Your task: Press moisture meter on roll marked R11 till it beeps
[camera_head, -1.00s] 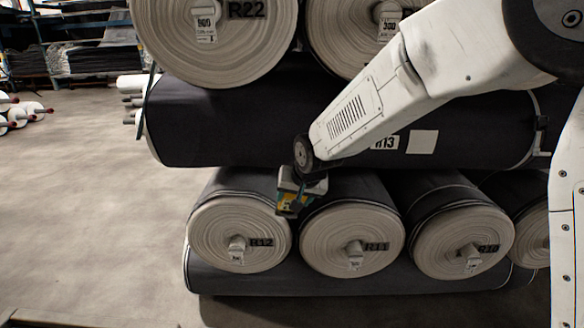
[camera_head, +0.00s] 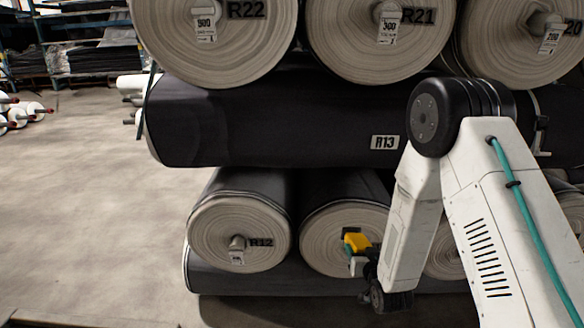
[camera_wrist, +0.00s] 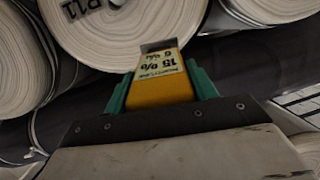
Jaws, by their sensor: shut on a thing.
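The roll marked R11 (camera_head: 325,240) lies in the bottom row, its pale end face partly hidden behind my arm. In the wrist view its end face (camera_wrist: 130,30) fills the top middle, with the R11 mark upside down. My gripper (camera_head: 362,258) is shut on the yellow moisture meter (camera_head: 357,241), in front of that face. In the wrist view the meter (camera_wrist: 160,88) sits between teal fingers, its far end against or just short of the face; I cannot tell which. Its display shows upside-down text that looks like "15 %".
Roll R12 (camera_head: 235,235) lies to the left. A dark roll marked R13 (camera_head: 270,125) lies crosswise above. Rolls R22 (camera_head: 215,50) and R21 (camera_head: 385,60) are on top. The floor (camera_head: 80,220) at left is clear.

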